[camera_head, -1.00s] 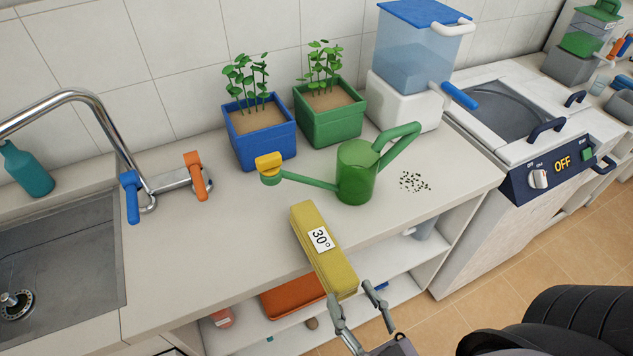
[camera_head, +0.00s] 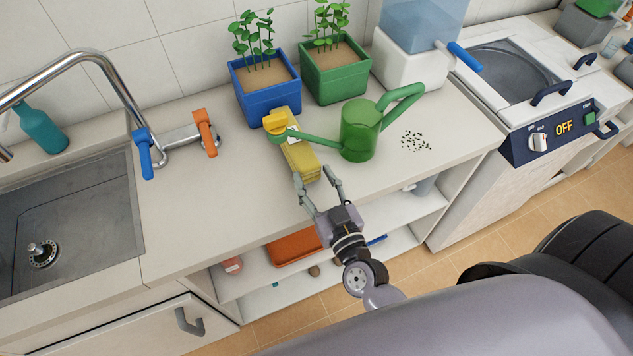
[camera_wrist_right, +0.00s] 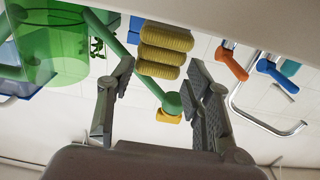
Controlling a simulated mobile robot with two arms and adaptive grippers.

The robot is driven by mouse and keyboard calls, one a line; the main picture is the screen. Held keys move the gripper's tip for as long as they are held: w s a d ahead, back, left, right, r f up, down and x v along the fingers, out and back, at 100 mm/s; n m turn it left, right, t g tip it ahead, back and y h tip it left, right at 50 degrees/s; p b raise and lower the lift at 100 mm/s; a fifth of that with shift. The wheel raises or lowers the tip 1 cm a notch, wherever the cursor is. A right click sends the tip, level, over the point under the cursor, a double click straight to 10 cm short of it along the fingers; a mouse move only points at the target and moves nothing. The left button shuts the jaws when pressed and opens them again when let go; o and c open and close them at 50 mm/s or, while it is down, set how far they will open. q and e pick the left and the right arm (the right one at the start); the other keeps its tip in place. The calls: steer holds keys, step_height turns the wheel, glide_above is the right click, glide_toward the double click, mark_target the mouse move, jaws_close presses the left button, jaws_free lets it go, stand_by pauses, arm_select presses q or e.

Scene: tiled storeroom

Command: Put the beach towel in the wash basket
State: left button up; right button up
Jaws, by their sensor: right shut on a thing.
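The beach towel (camera_head: 299,158) is a yellow folded bundle on the counter, in front of the blue planter. The green watering can's spout crosses over it, and its label is mostly hidden. In the right wrist view, the towel's ribbed folds (camera_wrist_right: 165,48) show between the fingers (camera_wrist_right: 160,85). No wash basket is in view. My left gripper is not in view.
The green watering can (camera_head: 360,132) stands close right of the towel, its yellow-tipped spout pointing left. Blue (camera_head: 268,102) and green (camera_head: 334,74) planters stand behind. A sink (camera_head: 70,225) and faucet are at left. The counter (camera_head: 220,220) left of the towel is clear.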

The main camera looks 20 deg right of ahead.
steer(key=shift+f, duration=0.75)
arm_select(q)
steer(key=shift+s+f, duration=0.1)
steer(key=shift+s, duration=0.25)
arm_select(e)
steer(key=shift+s, duration=0.1)
steer(key=o, duration=0.9)
steer(key=shift+f, duration=0.1)
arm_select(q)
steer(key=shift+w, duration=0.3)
arm_select(e)
steer(key=o, duration=0.4)
steer(key=shift+c, duration=0.2)
